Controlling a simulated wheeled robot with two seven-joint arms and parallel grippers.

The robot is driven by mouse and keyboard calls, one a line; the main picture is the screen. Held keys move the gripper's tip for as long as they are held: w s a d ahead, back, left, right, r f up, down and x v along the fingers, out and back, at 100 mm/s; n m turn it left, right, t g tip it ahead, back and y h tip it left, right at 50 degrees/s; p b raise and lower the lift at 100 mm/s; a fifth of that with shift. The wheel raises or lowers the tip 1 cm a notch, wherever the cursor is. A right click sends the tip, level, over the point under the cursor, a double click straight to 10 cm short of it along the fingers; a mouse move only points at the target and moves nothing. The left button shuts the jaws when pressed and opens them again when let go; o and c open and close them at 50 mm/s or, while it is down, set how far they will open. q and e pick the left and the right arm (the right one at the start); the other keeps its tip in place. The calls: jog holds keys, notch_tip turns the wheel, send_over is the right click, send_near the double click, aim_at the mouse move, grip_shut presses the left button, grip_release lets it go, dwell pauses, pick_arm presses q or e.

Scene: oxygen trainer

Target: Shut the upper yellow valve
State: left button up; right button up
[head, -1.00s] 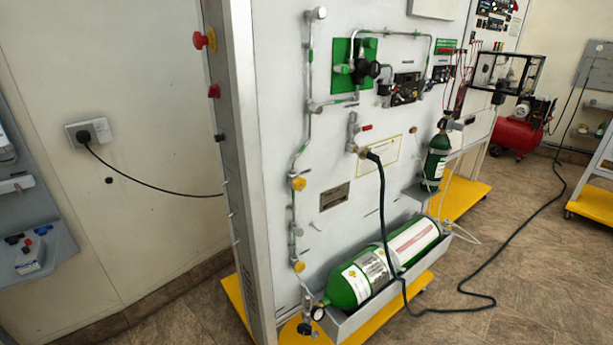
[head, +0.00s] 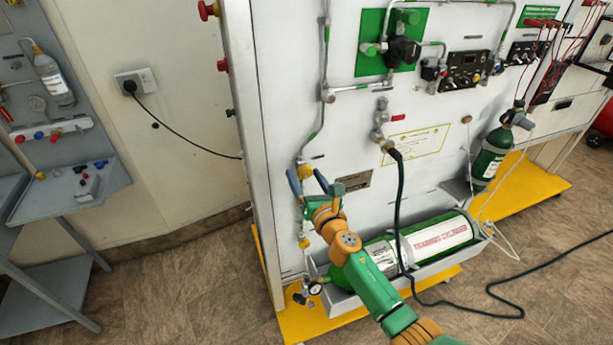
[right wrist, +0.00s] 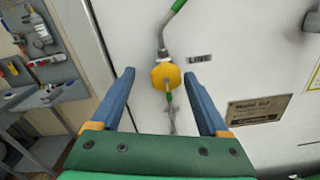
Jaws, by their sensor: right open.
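The upper yellow valve (head: 305,173) is a small knob on the vertical pipe near the panel's left edge. It shows clearly in the right wrist view (right wrist: 166,75) as a faceted yellow knob with a green and metal pipe above and below it. My right gripper (head: 307,176) is open, its two blue fingers pointing at the panel. In the right wrist view its fingertips (right wrist: 159,74) are left and right of the knob, with gaps on both sides. I cannot tell how deep the knob is between them. The lower yellow valve (head: 304,243) is below. My left gripper is out of view.
A green cylinder (head: 380,255) lies in a grey tray below, left end with a gauge (head: 315,288). A dark hose (head: 398,210) hangs right of my arm. A metal fitting with a red lever (head: 398,118) is above right. A grey bench (head: 70,190) stands left.

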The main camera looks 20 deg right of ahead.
jog(key=shift+w+d+f, duration=0.1)
jog(key=shift+w+f, duration=0.05)
jog(key=shift+w, duration=0.25)
jog(key=shift+w+d, duration=0.1)
jog(key=shift+d, duration=0.3)
jog(key=shift+a, duration=0.2)
jog(key=c, duration=0.6)
grip_shut()
